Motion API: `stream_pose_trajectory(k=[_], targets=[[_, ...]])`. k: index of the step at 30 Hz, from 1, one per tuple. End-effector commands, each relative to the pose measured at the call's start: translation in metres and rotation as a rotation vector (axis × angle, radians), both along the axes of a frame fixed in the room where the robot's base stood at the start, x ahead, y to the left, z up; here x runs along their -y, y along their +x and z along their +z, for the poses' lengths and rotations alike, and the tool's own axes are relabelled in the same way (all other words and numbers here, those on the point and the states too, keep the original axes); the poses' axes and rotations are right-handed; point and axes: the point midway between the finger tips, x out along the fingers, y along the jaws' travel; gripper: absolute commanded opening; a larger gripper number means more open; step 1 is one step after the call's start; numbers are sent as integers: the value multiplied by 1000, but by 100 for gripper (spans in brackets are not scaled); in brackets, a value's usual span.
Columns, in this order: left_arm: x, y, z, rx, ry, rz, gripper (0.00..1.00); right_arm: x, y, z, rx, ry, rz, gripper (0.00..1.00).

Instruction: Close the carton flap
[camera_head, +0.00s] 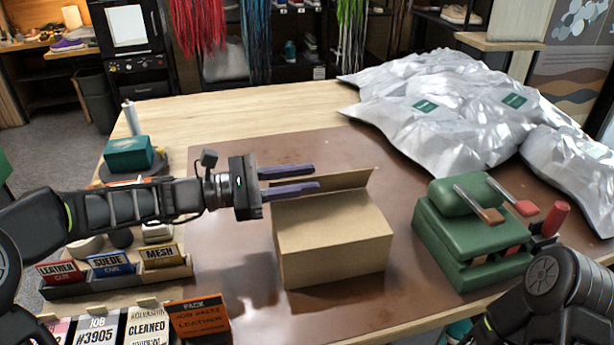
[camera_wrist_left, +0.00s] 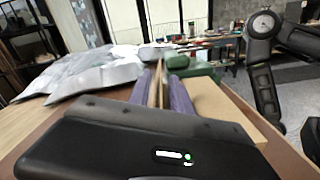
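A brown cardboard carton (camera_head: 333,243) stands on the brown mat in the middle of the table. Its back flap (camera_head: 352,181) stands up and tilts slightly away along the rear edge. My left gripper (camera_head: 303,179) reaches in from the left at the carton's back left corner, with its two dark purple fingers apart. In the left wrist view the thin flap edge (camera_wrist_left: 156,88) runs between the fingers, with gaps visible, and the carton top (camera_wrist_left: 215,102) lies right of them. My right arm shows at lower right, but its gripper is out of view.
A green press-like device (camera_head: 462,235) stands right of the carton. Large silvery bags (camera_head: 430,115) fill the back right. Labelled boxes (camera_head: 108,262) and an orange-black card (camera_head: 198,320) lie at front left. The mat (camera_head: 240,290) around the carton is mostly clear.

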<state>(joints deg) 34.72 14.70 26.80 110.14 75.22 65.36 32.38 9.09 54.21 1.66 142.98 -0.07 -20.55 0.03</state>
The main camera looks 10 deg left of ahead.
Motion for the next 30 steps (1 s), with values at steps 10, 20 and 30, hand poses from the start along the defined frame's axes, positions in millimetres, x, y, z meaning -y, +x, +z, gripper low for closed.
stream_pose_trajectory(k=[10,20,30], targets=[[10,4,0,1,1,0,25,0,0,1,0,0,0,36],[10,4,0,1,1,0,3,0,0,1,0,0,0,36],[10,4,0,1,1,0,0,0,0,1,0,0,0,36]])
